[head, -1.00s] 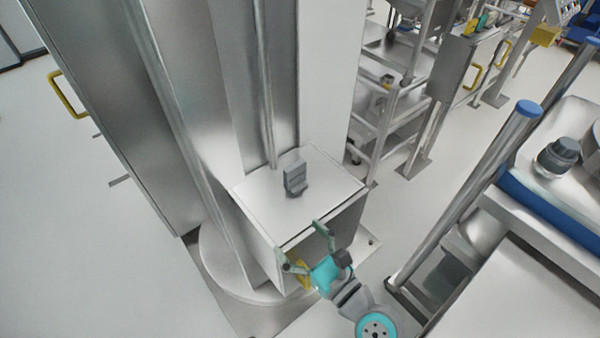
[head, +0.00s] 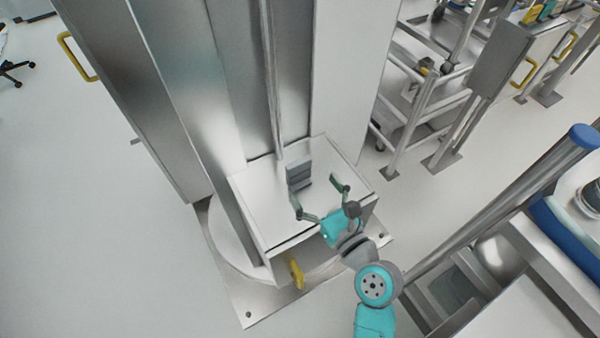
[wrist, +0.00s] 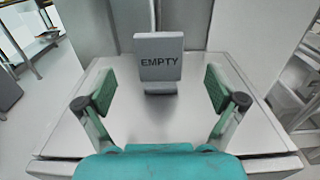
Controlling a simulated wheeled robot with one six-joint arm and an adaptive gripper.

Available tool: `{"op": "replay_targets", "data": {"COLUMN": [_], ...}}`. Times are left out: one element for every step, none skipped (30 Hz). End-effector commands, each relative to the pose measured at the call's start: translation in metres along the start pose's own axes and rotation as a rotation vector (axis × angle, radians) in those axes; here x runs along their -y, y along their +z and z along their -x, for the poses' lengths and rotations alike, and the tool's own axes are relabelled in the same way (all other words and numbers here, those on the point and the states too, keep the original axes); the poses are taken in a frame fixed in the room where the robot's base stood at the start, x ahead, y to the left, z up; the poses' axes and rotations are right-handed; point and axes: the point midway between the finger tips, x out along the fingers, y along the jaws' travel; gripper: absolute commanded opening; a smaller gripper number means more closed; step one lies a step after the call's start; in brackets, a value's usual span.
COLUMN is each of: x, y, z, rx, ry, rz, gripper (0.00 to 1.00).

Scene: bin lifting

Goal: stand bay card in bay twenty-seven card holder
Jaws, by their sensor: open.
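A grey card holder or card reading "EMPTY" (wrist: 159,62) stands upright on top of a metal box (wrist: 195,135) in the wrist view. In the head view the same grey piece (head: 299,175) stands near the back of the box top (head: 260,215). I cannot tell whether the card and its holder are separate parts here. My gripper (head: 319,192) is open over the box top, in front of the grey piece. In the wrist view its two fingers (wrist: 159,92) are spread to either side of the piece, nearer the camera, apart from it, with nothing between them.
A tall metal column (head: 225,80) rises behind the box. A yellow handle (head: 296,274) is on the box front. Metal racks (head: 430,110) stand at the right, and a machine with a blue-capped post (head: 583,136) is at the near right. Open floor lies left.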

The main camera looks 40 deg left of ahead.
Motion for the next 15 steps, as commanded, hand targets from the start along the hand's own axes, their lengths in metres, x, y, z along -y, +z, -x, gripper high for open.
{"op": "replay_targets", "data": {"x": [0.000, -0.001, -0.001, -0.001, -0.001, 0.000, 0.000, 0.000, -0.001, -0.001, -0.001, -0.001, -0.001, -0.001, -0.001], "y": [0.000, 0.000, 0.000, 0.000, 0.000, 0.000, 0.000, 0.000, 0.000, 0.000, 0.000, 0.001, 0.000, 0.000, 0.000], "z": [-0.008, -0.011, -0.015, -0.017, -0.019, -0.022, -0.024, -0.028, -0.033, -0.038, -0.043, -0.048, -0.052, -0.056, -0.061], "rx": [0.000, 0.000, 0.000, 0.000, 0.000, 0.000, 0.000, 0.000, 0.000, 0.000, 0.000, 0.001, 0.000, -0.001, 0.000], "ry": [0.002, 0.002, 0.002, 0.002, 0.001, 0.001, 0.001, 0.001, 0.002, 0.003, 0.003, 0.002, 0.001, 0.002, 0.002], "rz": [0.001, 0.001, 0.000, -0.001, -0.001, 0.000, 0.000, 0.001, 0.001, 0.000, 0.000, 0.001, 0.000, 0.000, 0.000], "gripper": [0.94, 0.94, 0.94, 0.94, 0.94, 0.94, 0.94, 0.94, 0.94, 0.94, 0.94, 0.94, 0.94, 0.94, 0.94]}}
